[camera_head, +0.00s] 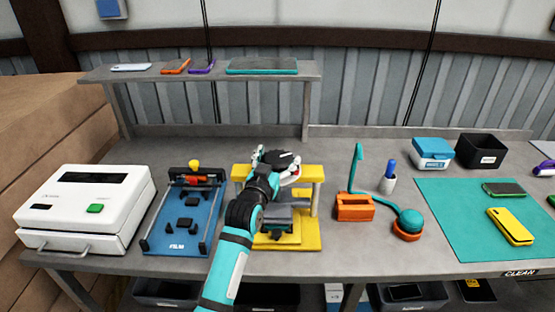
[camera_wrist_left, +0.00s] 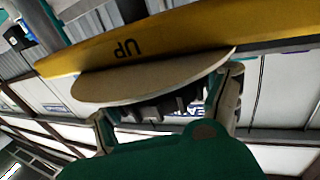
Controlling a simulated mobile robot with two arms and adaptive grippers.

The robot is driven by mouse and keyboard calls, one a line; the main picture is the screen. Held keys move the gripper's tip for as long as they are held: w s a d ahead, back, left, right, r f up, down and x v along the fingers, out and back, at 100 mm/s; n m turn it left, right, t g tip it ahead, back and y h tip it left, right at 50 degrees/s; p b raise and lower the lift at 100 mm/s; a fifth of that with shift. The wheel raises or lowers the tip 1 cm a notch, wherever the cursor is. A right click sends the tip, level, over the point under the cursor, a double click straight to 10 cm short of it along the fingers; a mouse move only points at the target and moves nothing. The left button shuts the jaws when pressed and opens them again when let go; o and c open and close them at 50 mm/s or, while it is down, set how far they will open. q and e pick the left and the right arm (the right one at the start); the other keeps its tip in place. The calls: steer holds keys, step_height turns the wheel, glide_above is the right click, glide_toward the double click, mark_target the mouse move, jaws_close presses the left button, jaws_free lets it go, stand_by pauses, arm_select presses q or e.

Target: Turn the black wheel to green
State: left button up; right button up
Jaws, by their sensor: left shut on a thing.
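The yellow press (camera_head: 306,172) stands in the middle of the bench. My left gripper (camera_head: 274,163) is over its top beam and shut on the black wheel (camera_head: 281,157). The left wrist view shows the ribbed black wheel (camera_wrist_left: 160,110) between the two fingers. A pale round disc (camera_wrist_left: 150,82) lies between the wheel and the yellow beam (camera_wrist_left: 190,30), which is marked UP. A bit of red and white shows beside the gripper in the head view. No green mark can be made out; the gripper hides much of the dial. My right gripper is not in view.
A blue fixture (camera_head: 180,222) and a white machine (camera_head: 85,212) stand to the left. An orange block (camera_head: 354,207) with a teal arm stands close on the right. A teal mat (camera_head: 455,215) with phones lies farther right. A shelf (camera_head: 200,74) runs behind.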

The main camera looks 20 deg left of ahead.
arm_select(q)
steer(key=shift+a+m+h, duration=0.1)
steer(key=shift+m+h, duration=0.3)
steer(key=shift+h, duration=0.2)
steer(key=shift+m+h, duration=0.5)
steer(key=shift+h, duration=0.3)
steer(key=o, duration=1)
steer(key=shift+o, duration=0.2)
steer(key=s+a, duration=0.2)
steer(key=s, duration=0.9)
steer(key=shift+s, duration=0.4)
